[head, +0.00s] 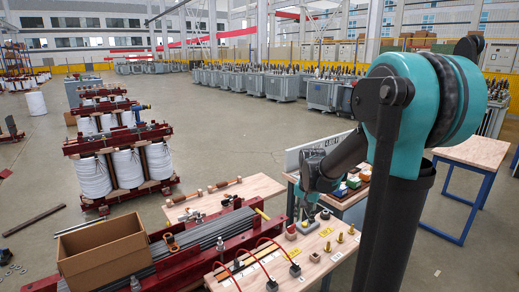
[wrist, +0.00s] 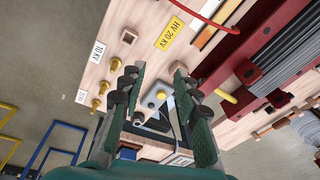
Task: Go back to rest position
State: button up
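My gripper (head: 309,210) hangs from the teal arm, low over the near wooden table (head: 275,272). In the wrist view, my gripper (wrist: 155,72) has its two dark green fingers spread apart, with a gap between the tips. A small grey block with a yellow knob (wrist: 161,94) shows in that gap and appears to sit on the table below. I see nothing clamped between the fingers. The arm covers part of the table in the head view.
Brass fittings (head: 340,237) stand on the table beside a yellow label (wrist: 171,33). Red cables loop over its front. A laminated core in a red frame (head: 185,266) and a cardboard box (head: 105,262) lie left. Open floor (head: 235,130) lies beyond.

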jog(key=s+d+f+n+t, duration=0.1)
jog(key=s+f+n, duration=0.1)
jog(key=s, duration=0.7)
jog(key=s+d+f+n+t, duration=0.1)
jog(key=s+f+n, duration=0.2)
jog(key=s, duration=0.6)
jog(key=shift+s+f+n+t, duration=0.3)
jog(key=shift+n, duration=0.5)
